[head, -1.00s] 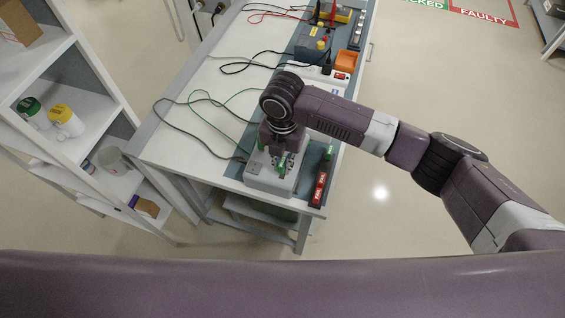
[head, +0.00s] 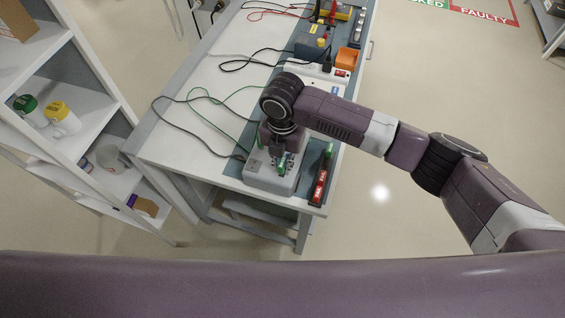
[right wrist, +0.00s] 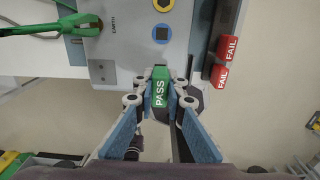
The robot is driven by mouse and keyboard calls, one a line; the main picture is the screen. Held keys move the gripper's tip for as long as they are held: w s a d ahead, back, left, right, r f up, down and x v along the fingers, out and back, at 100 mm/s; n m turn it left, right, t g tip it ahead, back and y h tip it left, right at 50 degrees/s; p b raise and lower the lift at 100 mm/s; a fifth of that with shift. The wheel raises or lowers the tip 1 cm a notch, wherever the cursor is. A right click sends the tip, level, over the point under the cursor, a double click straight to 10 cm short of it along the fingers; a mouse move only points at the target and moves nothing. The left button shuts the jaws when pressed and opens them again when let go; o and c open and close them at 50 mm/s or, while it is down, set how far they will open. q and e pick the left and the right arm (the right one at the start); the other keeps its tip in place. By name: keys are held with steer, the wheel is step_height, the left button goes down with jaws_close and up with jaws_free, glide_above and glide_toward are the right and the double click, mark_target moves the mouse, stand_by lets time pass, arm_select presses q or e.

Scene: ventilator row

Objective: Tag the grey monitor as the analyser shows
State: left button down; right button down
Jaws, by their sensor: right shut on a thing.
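My right gripper (right wrist: 160,90) is shut on a green PASS tag (right wrist: 160,88), seen in the right wrist view. The tag is at the edge of a light grey unit (right wrist: 140,45) marked EARTH; I cannot tell if they touch. In the head view this grey unit (head: 262,180) sits at the near end of the bench, with my right gripper (head: 279,150) over it and partly hiding it. A green clip (right wrist: 45,29) is on the unit. Red FAIL tags (right wrist: 226,58) stand to its right. I cannot make out a display reading. My left gripper is out of view.
The tag rack (head: 319,187) is at the bench's right edge. Black and green leads cross the white bench top (head: 185,125). An orange box (head: 347,58) and a yellow meter (head: 341,12) are farther back. A shelf unit (head: 85,85) stands left; the floor right is clear.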

mark_target(282, 162)
steer(key=shift+f+b, duration=0.35)
steer(key=shift+f, duration=0.45)
steer(key=c, duration=1.9)
jaws_free()
step_height(282, 162, up, 12)
steer(key=shift+r, duration=0.1)
